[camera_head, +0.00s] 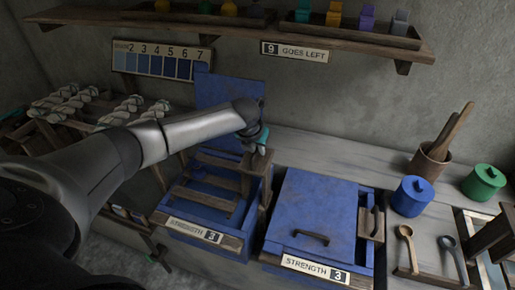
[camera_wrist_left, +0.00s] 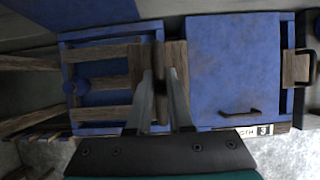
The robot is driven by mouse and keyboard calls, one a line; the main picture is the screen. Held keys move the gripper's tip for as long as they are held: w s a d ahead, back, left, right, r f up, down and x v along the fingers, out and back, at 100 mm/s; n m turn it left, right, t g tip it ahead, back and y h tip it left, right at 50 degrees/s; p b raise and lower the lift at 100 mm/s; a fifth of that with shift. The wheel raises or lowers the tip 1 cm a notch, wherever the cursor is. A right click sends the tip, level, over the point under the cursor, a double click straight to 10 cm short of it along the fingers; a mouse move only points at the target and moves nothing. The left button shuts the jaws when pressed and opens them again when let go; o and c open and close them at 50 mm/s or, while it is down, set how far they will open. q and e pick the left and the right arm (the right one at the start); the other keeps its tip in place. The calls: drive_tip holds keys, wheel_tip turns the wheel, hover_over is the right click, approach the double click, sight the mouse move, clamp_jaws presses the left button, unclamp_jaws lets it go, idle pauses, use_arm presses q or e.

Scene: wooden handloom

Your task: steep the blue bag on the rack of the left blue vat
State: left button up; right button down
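The left blue vat (camera_head: 232,243) stands open, its blue lid (camera_head: 228,92) raised behind it. A slatted wooden rack (camera_head: 203,198) sits at its top, with a wooden post (camera_head: 257,168) at its right side. My left gripper (camera_head: 262,137) is at the top of the post. In the left wrist view its fingers (camera_wrist_left: 160,88) appear closed on the post's wood, which fills the gap between them. My right gripper is in neither view.
The right blue vat (camera_head: 318,205) is covered, with a handle on its lid. White skeins (camera_head: 66,102) lie at left. A shelf (camera_head: 280,36) runs above.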

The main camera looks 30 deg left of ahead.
use_arm(q)
clamp_jaws()
